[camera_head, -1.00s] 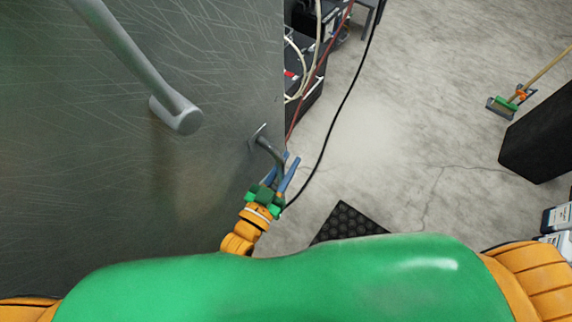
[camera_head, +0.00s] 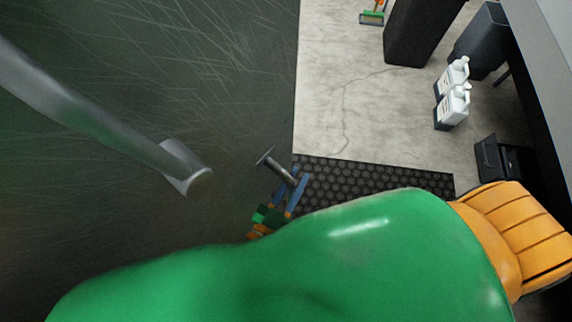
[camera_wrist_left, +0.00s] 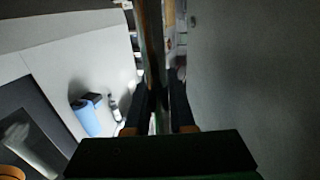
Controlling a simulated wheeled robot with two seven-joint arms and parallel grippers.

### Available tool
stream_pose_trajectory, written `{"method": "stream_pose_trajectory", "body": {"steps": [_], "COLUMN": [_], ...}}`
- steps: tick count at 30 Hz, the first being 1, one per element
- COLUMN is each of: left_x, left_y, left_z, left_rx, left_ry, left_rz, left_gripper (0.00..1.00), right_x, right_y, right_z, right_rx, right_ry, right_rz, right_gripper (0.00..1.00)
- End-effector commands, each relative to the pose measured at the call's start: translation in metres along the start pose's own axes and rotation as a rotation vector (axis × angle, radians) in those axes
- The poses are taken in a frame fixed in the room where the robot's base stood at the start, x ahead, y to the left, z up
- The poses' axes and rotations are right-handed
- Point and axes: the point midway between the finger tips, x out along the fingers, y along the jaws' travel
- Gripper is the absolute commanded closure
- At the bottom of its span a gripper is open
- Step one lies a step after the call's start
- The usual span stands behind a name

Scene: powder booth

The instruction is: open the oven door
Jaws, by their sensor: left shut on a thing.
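The oven door (camera_head: 200,90) is a large, dark, scratched metal panel filling the left of the head view. A short lever-like metal handle (camera_head: 277,166) stands out near its right edge. My left gripper (camera_head: 297,179), with blue fingers, is shut on the free end of this handle. In the left wrist view the two dark fingers (camera_wrist_left: 160,95) close around a dark upright bar, and a grey surface fills the right side. A larger thick grey bar (camera_head: 110,128) crosses the door further left. My right gripper is out of view.
A black studded mat (camera_head: 375,182) lies on the concrete floor (camera_head: 345,70) beside the door edge. White jugs (camera_head: 453,105), a dark bin (camera_head: 483,40) and a black box (camera_head: 415,30) stand at the right. A green broom (camera_head: 372,17) is at the top. Floor between is clear.

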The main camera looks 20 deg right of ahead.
Motion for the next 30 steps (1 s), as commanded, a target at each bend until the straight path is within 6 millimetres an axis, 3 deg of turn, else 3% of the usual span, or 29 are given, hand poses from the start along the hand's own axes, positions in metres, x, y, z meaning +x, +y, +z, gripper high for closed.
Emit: {"method": "stream_pose_trajectory", "body": {"steps": [6, 19, 20, 23, 30], "left_x": [-0.0051, -0.0059, -0.0059, -0.0058, -0.0057], "left_y": [0.0112, 0.0131, 0.0131, 0.0131, 0.0131], "left_z": [0.0005, 0.0008, 0.0008, 0.0007, 0.0004], "left_rx": [-0.001, 0.0, 0.0, 0.0, 0.0], "left_ry": [-0.001, -0.001, -0.002, -0.001, 0.0], "left_rz": [0.018, 0.021, 0.021, 0.021, 0.021], "left_gripper": [1.0, 1.0, 0.72, 0.48, 0.48], "right_x": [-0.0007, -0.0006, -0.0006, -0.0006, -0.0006], "right_y": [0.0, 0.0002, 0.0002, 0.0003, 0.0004], "right_z": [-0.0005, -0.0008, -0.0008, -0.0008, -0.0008], "right_rx": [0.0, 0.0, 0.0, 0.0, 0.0], "right_ry": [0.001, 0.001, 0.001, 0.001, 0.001], "right_rz": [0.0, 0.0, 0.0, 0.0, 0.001], "right_gripper": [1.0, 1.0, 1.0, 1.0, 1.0]}}
